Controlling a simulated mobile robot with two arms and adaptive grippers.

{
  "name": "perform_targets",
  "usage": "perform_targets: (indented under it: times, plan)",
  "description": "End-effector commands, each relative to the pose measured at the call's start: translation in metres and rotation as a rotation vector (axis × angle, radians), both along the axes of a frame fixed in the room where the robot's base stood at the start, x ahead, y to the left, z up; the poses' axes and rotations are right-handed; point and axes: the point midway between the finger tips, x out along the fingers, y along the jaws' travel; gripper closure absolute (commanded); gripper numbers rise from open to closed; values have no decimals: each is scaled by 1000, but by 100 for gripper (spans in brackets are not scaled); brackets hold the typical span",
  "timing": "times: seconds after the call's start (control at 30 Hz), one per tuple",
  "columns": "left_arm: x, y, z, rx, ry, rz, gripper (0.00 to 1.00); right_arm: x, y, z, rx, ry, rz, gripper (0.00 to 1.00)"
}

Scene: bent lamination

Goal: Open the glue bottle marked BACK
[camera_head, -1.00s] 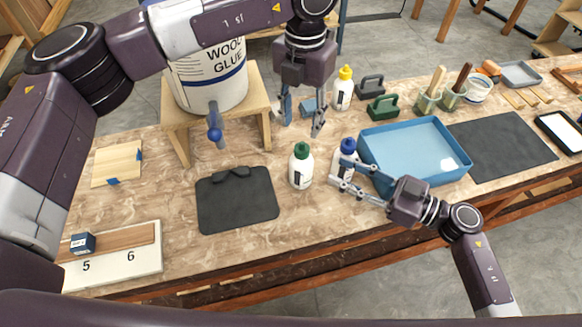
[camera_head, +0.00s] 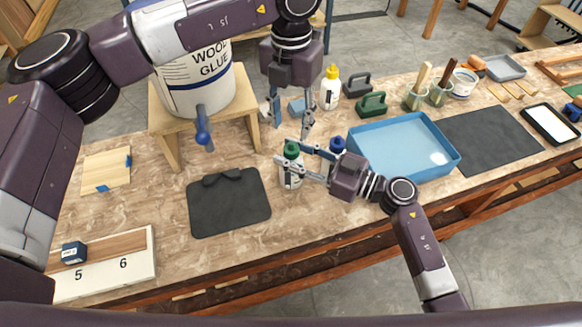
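Three white glue bottles stand on the workbench: one with a green cap (camera_head: 291,150), one with a blue cap (camera_head: 337,145) and one with a yellow cap (camera_head: 330,88). I cannot read their labels, so I cannot tell which is marked BACK. My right gripper (camera_head: 284,153) is at the green-capped bottle, its fingers apart and overlapping the bottle near the cap. Whether they grip it is not clear. The blue-capped bottle is partly hidden by this gripper. My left gripper (camera_head: 290,116) points down, open and empty, behind the green-capped bottle.
A large wood glue bucket (camera_head: 198,80) on a wooden stand (camera_head: 165,120) is at the back left. A dark mat (camera_head: 228,205) lies front left. A blue tray (camera_head: 450,165) sits right of the bottles.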

Motion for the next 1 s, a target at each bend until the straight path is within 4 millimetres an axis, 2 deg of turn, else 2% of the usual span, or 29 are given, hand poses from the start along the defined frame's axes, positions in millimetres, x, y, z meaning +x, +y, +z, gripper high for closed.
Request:
perform_targets:
  times: [0.1,0.43,0.77,0.87,1.0]
  plan:
    - [0,0,0,0,0,0,60,0,0,0,0,0,0,65]
    - [0,0,0,0,0,0,60,0,0,0,0,-1,0,100]
    - [0,0,0,0,0,-27,60,0,0,-1,-2,1,0,100]
    - [0,0,0,0,0,-103,60,0,-1,-1,-2,1,0,100]
    - [0,0,0,0,0,-297,60,-1,-1,-1,-3,1,0,100]
